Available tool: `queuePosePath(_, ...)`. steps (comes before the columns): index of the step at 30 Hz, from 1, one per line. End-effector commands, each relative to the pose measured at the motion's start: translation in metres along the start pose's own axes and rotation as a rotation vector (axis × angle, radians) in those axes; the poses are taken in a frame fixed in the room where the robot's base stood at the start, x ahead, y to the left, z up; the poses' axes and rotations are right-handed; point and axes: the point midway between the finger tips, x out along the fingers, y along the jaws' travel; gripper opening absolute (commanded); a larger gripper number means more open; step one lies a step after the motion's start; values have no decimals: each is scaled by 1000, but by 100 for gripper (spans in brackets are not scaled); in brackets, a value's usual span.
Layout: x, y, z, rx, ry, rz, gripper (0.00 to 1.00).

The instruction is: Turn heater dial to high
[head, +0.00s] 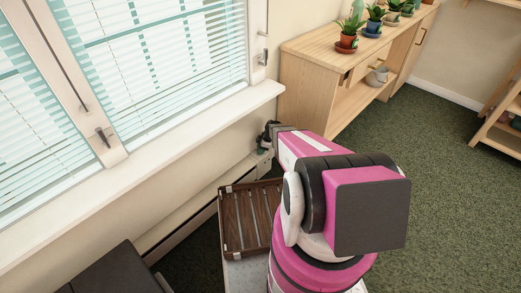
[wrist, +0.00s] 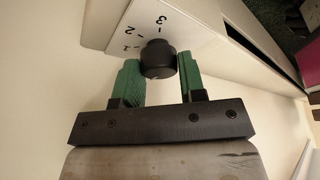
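The heater dial (wrist: 158,59) is a round black knob on a white panel (wrist: 190,18) with the marks 1, 2 and 3 beside it. My gripper (wrist: 158,80) has green fingers, one on each side of the dial. The right finger is at or very near the knob's edge, and a gap shows at the left finger. In the head view my gripper (head: 266,141) reaches down to the low heater (head: 200,200) under the window sill. The dial is hidden there, and the knob's pointer cannot be made out.
A wooden slatted tray (head: 248,222) lies beside my arm. The window sill (head: 150,175) juts out above the heater. A wooden cabinet (head: 310,90) with potted plants stands just beyond my gripper. Green carpet (head: 430,180) is open to the right.

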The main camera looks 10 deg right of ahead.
Motion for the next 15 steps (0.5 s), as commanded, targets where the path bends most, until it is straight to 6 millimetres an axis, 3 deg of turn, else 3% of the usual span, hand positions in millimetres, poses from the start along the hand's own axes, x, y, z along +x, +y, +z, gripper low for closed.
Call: queuePosePath(15, -1, -2, 0, 171, 1, 70, 14)
